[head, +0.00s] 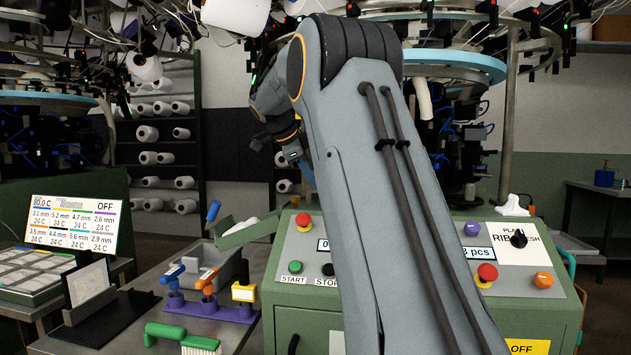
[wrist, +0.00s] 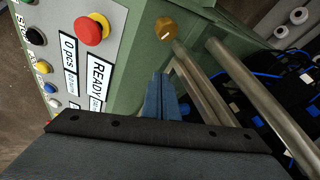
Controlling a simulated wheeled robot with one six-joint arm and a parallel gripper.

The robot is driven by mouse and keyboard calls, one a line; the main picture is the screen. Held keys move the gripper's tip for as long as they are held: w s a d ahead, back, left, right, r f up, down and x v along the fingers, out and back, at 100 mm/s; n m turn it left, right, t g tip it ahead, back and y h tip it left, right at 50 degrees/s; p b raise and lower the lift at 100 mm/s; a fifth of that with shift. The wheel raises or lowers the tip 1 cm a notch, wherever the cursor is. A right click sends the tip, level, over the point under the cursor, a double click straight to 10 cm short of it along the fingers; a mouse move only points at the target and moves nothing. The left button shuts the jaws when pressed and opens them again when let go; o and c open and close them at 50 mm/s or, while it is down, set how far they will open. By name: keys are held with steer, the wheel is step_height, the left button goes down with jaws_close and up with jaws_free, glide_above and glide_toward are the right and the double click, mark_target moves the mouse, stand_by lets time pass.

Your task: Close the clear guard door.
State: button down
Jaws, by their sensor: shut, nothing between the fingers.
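I cannot make out the clear guard door for certain in either view. In the wrist view, my gripper (wrist: 158,82) shows as two blue-grey fingers pressed together with nothing between them. Its tips point toward a green machine frame (wrist: 140,62), below a round brass-coloured knob (wrist: 166,28) on that frame. The fingers appear apart from the knob; whether they touch anything clear cannot be told. In the head view, my arm crosses the middle of the picture and the fingertips are hidden.
A control panel (wrist: 78,60) with a red button (wrist: 92,30) lies left of my fingers. Metal bars (wrist: 235,80) run along their right. In the head view, a bench with a blue-handled tool (head: 172,277) and a green-handled brush (head: 165,332) stands left of the green machine cabinet (head: 300,322).

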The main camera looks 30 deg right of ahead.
steer(key=s+a+f+b+v, duration=0.1)
steer(key=b+v, duration=0.1)
steer(key=v, duration=1)
steer(key=shift+s+a+f, duration=0.2)
steer(key=shift+s+f, duration=0.05)
steer(key=shift+s, duration=0.1)
steer(key=s+a+f+n+y+p, duration=0.1)
steer(key=s+a+f+n, duration=0.25)
steer(key=f, duration=0.35)
steer(key=s+a+f+n+y+p, duration=0.1)
steer(key=s+a+f+n+y, duration=0.1)
steer(key=a+f+n, duration=0.3)
steer(key=s+a+f+n+y+p, duration=0.1)
steer(key=s+a+f+n, duration=0.2)
steer(key=f+n, duration=0.35)
steer(key=s+a+f+n+g+y+p, duration=0.1)
steer(key=s+a+f+n, duration=0.3)
steer(key=s+f, duration=0.5)
steer(key=s+a+f+n+y+p, duration=0.2)
steer(key=s+a+f+n, duration=0.3)
steer(key=s+f, duration=0.4)
steer(key=s+a, duration=0.1)
steer(key=s, duration=0.6)
steer(key=shift+s+a+f+g, duration=0.2)
steer(key=shift+s+f+g, duration=0.1)
steer(key=shift+g, duration=0.1)
